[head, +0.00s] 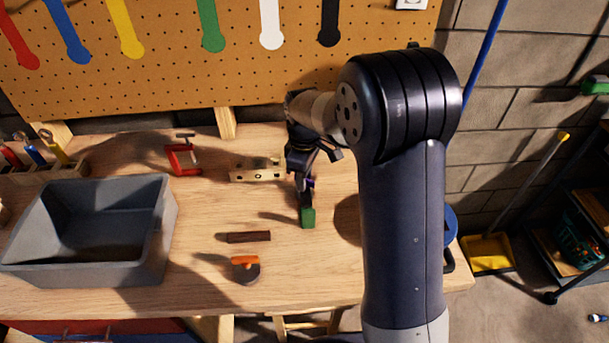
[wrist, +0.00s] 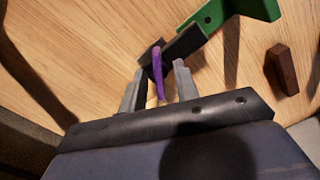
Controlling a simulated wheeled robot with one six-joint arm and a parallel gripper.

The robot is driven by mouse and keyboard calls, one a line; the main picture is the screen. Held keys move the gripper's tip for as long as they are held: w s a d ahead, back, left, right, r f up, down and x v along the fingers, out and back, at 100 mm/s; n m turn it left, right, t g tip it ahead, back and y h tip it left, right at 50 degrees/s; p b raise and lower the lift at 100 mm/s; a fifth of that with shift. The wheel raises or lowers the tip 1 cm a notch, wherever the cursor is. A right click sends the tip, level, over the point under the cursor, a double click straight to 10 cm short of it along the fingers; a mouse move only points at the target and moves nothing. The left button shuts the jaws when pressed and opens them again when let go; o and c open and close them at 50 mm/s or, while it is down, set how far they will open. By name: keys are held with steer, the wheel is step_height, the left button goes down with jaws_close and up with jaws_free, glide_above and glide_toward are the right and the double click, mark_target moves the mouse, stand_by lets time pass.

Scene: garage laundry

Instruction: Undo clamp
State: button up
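A purple handle (wrist: 157,72) stands up between the two fingers of my gripper (wrist: 158,88) in the wrist view. The fingers are apart, with a gap visible on the right of the handle; I cannot tell whether the left finger touches it. Behind the handle are a dark block (wrist: 172,55) and a green angled piece (wrist: 235,12), which look like parts of a clamp. In the head view the green piece (head: 308,217) lies below my gripper, and my arm hides most of the rest. A red C-clamp (head: 178,160) lies apart, further left on the bench.
A grey bin (head: 150,235) stands at the bench's left. A brown block (head: 248,237), an orange-handled round tool (head: 247,271) and a wooden block with holes (head: 245,174) lie near the middle. A pegboard (head: 170,75) rises behind. The bench's front centre is clear.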

step_height(320, 180, up, 11)
steer(key=shift+b, duration=0.35)
steer(key=shift+f, duration=0.1)
